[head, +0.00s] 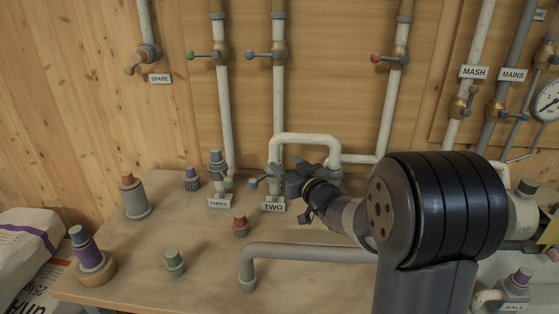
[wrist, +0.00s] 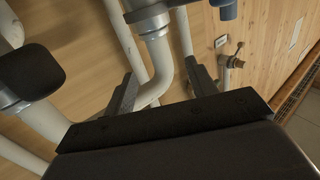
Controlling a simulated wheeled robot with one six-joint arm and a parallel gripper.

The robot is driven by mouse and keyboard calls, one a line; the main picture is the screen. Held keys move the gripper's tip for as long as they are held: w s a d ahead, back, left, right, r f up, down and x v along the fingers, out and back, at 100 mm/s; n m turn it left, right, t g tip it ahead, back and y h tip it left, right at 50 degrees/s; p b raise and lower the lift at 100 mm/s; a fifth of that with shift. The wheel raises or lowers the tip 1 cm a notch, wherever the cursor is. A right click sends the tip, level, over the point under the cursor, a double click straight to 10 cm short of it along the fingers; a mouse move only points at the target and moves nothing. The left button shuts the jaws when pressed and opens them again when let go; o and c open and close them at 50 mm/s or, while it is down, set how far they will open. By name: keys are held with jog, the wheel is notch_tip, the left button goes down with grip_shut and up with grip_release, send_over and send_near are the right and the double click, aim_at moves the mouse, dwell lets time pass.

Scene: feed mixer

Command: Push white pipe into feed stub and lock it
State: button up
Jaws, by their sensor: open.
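A white pipe (head: 306,138) bends over in an arch above the bench, behind my gripper. My gripper (head: 280,175) is open beside this pipe, just above the label TWO (head: 273,206). In the wrist view a white pipe with an elbow (wrist: 160,62) and a grey collar runs down between the two dark fingers of my gripper (wrist: 162,85), and they are not closed on it. A lever with a blue knob (head: 253,184) sticks out left of my gripper. The feed stub at TWO is largely hidden by my gripper, so I cannot tell how the pipe sits there.
Left of TWO stands a capped stub (head: 217,163) labelled THREE. Several coloured caps and plugs stand on the bench (head: 130,265), including a red one (head: 240,223) and a green one (head: 174,262). A bent grey-white pipe (head: 300,253) crosses the front. Valved pipes line the wall.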

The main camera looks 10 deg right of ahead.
aim_at(276, 154)
jog(key=shift+v, duration=1.55)
jog(key=p+x, duration=0.1)
jog(key=x, duration=0.9)
jog(key=shift+w+a, duration=0.15)
jog(key=shift+w, duration=0.15)
jog(key=shift+w+r+p, duration=0.15)
jog(key=shift+r+p, duration=0.1)
jog(key=shift+p, duration=0.1)
jog(key=shift+r, duration=0.15)
jog(key=shift+a, duration=0.15)
